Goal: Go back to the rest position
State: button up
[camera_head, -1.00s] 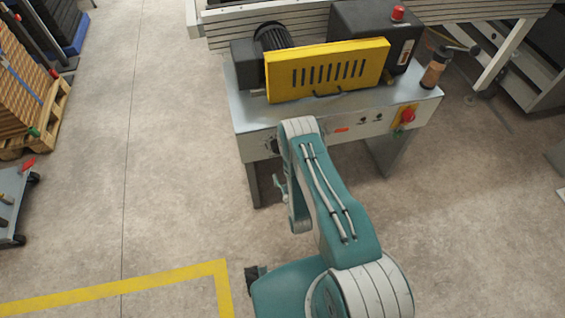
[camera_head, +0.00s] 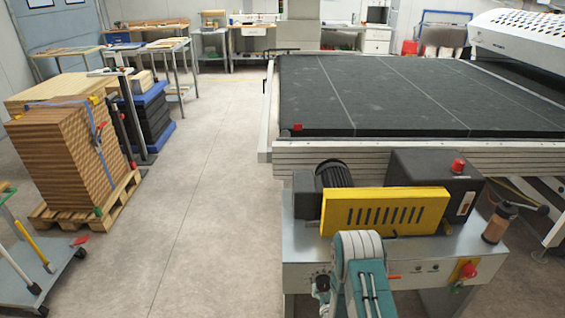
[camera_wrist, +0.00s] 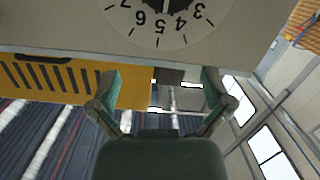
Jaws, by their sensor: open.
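My gripper (camera_wrist: 160,92) shows in the wrist view with its two teal-tipped fingers spread apart and nothing between them. A numbered dial (camera_wrist: 135,17) on the pale machine panel is at the top of that view, beyond the fingertips and apart from them. In the head view my teal and white arm (camera_head: 362,262) rises at the bottom, in front of the machine's front panel (camera_head: 432,268). The gripper itself cannot be made out clearly there.
A long conveyor bed (camera_head: 400,95) lies behind. A loaded pallet (camera_head: 90,205) and a cart (camera_head: 35,270) stand at left. The floor between is clear.

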jog(key=w+r+g, duration=0.1)
jog(key=w+r, duration=0.2)
jog(key=r, duration=0.5)
jog(key=w+r+g, duration=0.2)
jog(key=r, duration=0.7)
jog(key=s+r+m+g, duration=0.1)
jog(key=s+r, duration=0.2)
jog(key=r, duration=0.4)
jog(key=s+r+g, duration=0.1)
jog(key=s+r, duration=0.2)
jog(key=r, duration=0.4)
jog(key=s+r+g, duration=0.3)
jog(key=s+r, duration=0.3)
jog(key=s, duration=0.9)
jog(key=s+r+m+g, duration=0.1)
jog(key=s+r+g, duration=0.2)
jog(key=s, duration=1.2)
notch_tip(320, 180, up, 4)
jog(key=shift+s+f, duration=0.2)
jog(key=shift+s, duration=0.15)
